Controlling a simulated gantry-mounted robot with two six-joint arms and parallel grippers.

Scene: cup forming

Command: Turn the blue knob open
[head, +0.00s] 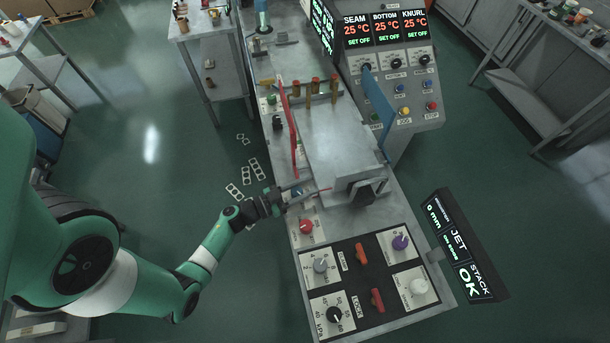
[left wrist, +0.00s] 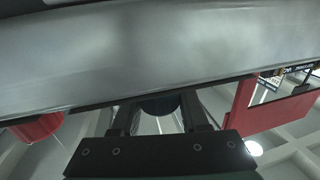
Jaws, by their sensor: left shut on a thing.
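My left gripper (head: 284,200) reaches in from the left to the left edge of the grey machine bench. It is shut on what appears to be the blue knob, of which a small bluish patch (head: 296,191) shows beside the fingers. The fingers hide most of the knob, and its pointer cannot be read. In the left wrist view a dark, rounded blue-black thing (left wrist: 160,104) sits between the two fingers (left wrist: 160,118). My right gripper is not in view.
A red knob (head: 306,227) is just below my gripper. A long red bar (head: 293,140) runs above.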

